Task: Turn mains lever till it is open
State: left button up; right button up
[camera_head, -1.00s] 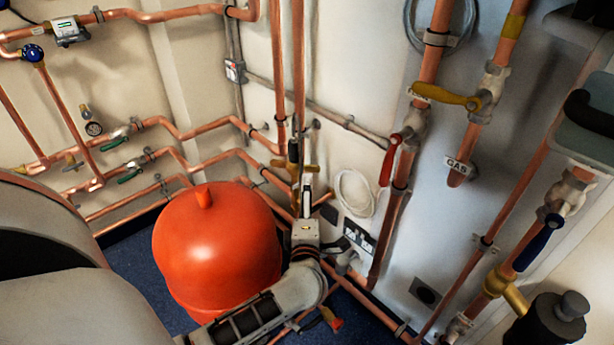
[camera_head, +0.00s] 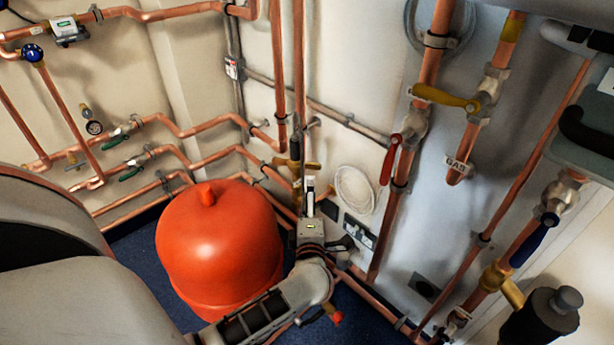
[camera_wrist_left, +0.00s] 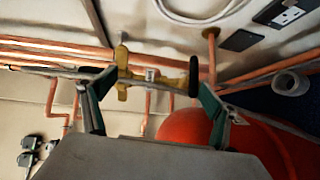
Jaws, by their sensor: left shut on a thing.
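A brass valve (camera_head: 297,163) with a cross-shaped handle sits on a vertical copper pipe near the corner, behind the red tank. It also shows in the left wrist view (camera_wrist_left: 122,74), with a small pale tag and a black end beside it. I cannot read which fitting is marked as mains. My left gripper (camera_head: 311,192) is at this valve, just in front of it and slightly low. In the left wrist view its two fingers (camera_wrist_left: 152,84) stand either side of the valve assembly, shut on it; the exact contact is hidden.
The red tank (camera_head: 218,248) stands close left of my left arm. A red lever (camera_head: 390,160), a yellow lever (camera_head: 445,97) and a blue lever (camera_head: 535,242) sit on pipes to the right. A white coil (camera_head: 354,190) and sockets (camera_head: 357,233) are on the wall.

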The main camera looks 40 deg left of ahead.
pick_arm(q)
jog(key=shift+t, duration=0.5)
jog(key=d+r, duration=0.1)
jog(key=r, duration=0.1)
jog(key=w+d+r+p, duration=0.1)
jog(key=r, duration=0.2)
jog(key=d+r, duration=0.1)
jog(key=r, duration=0.1)
jog(key=shift+w+d+r, duration=0.15)
jog(key=shift+d, duration=0.1)
jog(key=shift+c, duration=0.5)
jog(key=shift+s+d+r+p, duration=0.4)
jog(key=shift+s+d+r, duration=0.2)
jog(key=shift+d+r, duration=0.3)
jog(key=shift+c, duration=0.2)
jog(key=shift+s+d+f+p, duration=0.15)
jog(key=shift+d+f+p, duration=0.25)
jog(key=shift+d+p, duration=0.05)
pick_arm(e)
notch_tip(320, 180, up, 8)
jog(key=w+t, duration=0.1)
jog(key=w, duration=0.1)
jog(key=shift+d+f, duration=0.15)
jog(key=shift+d, duration=0.15)
pick_arm(q)
jog(key=shift+f, duration=0.1)
pick_arm(e)
jog(key=shift+t, duration=0.3)
jog(key=shift+w+r, duration=0.1)
jog(key=shift+r, duration=0.35)
